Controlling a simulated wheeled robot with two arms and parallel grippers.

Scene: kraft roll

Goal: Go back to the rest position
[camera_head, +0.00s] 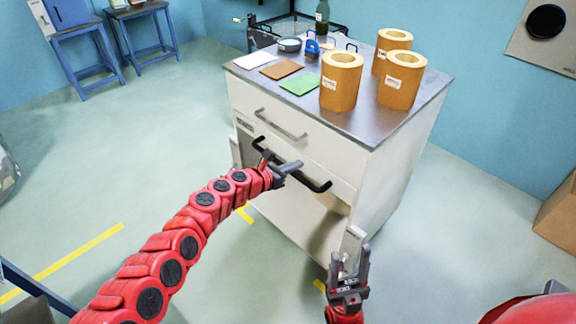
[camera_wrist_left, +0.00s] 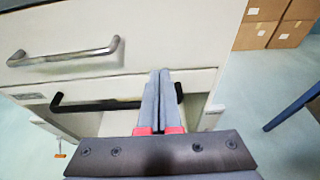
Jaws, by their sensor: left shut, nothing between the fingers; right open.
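My left gripper (camera_head: 284,170) reaches in from the left in the head view and is shut and empty in front of the white cabinet (camera_head: 385,180). Its closed fingers also show in the left wrist view (camera_wrist_left: 157,98), overlapping the view of the black handle (camera_wrist_left: 98,105); I cannot tell whether they touch it. My right gripper (camera_head: 350,255) is open and empty, low at the cabinet's front right corner in the head view. The silver drawer handle (camera_head: 280,125) is above the black handle (camera_head: 315,184).
Kraft rolls (camera_head: 341,80) stand on the grey cabinet top, with a green sheet (camera_head: 300,84), a brown sheet (camera_head: 281,70), a tape roll (camera_head: 289,44) and a bottle (camera_head: 322,17). Cardboard boxes (camera_wrist_left: 272,22) show in the wrist view. The left floor is mostly clear.

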